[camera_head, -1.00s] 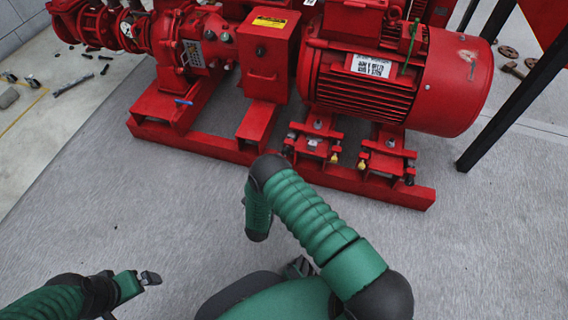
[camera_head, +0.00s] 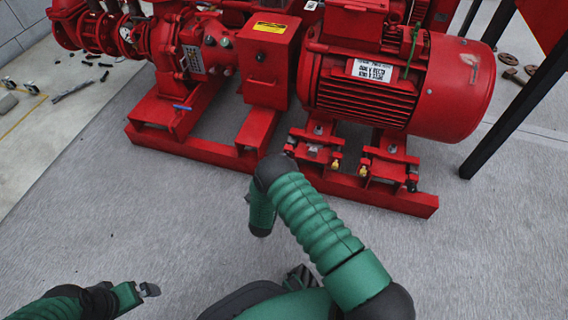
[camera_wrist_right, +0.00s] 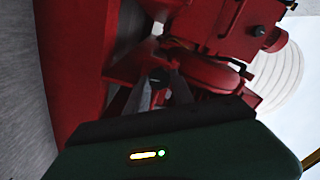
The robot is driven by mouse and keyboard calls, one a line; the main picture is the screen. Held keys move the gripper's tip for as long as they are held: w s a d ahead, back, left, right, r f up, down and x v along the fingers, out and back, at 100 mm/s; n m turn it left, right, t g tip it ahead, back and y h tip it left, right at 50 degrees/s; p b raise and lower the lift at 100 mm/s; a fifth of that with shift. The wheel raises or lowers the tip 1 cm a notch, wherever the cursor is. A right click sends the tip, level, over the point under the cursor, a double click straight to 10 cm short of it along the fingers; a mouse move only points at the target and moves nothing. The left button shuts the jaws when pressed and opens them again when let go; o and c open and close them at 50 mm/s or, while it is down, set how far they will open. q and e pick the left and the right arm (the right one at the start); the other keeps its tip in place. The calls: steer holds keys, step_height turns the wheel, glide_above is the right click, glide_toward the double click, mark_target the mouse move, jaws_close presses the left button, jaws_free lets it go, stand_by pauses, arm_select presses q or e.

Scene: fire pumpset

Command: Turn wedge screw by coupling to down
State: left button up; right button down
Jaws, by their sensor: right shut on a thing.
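The red motor (camera_head: 440,85) sits on red wedge mounts (camera_head: 385,165) on the pump's base frame. Small brass-coloured parts (camera_head: 335,164) and dark screw ends (camera_head: 411,186) show at these mounts. In the right wrist view, my right gripper (camera_wrist_right: 158,84) is shut on a small dark screw-like part (camera_wrist_right: 157,76) beside a red beam. I cannot tell which mount this is or which way the part is turned. In the head view my right gripper is hidden behind my green arm. My left gripper (camera_head: 148,290) is low at the left, away from the pumpset; its jaw gap is unclear.
The red pump (camera_head: 180,50) and a red box (camera_head: 268,60) stand left of the motor. A black post (camera_head: 515,100) is at the right. Loose tools (camera_head: 72,90) lie on the floor at the far left. The grey floor in front is clear.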

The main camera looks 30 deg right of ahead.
steer(key=shift+n, duration=0.3)
steer(key=n+p, duration=0.1)
steer(key=n, duration=1)
steer(key=n+p, duration=0.1)
steer(key=n, duration=1)
steer(key=n+p, duration=0.1)
steer(key=n, duration=1)
steer(key=shift+a+f+n, duration=0.2)
steer(key=shift+f+n, duration=0.05)
steer(key=shift+n, duration=0.05)
stand_by(0.4)
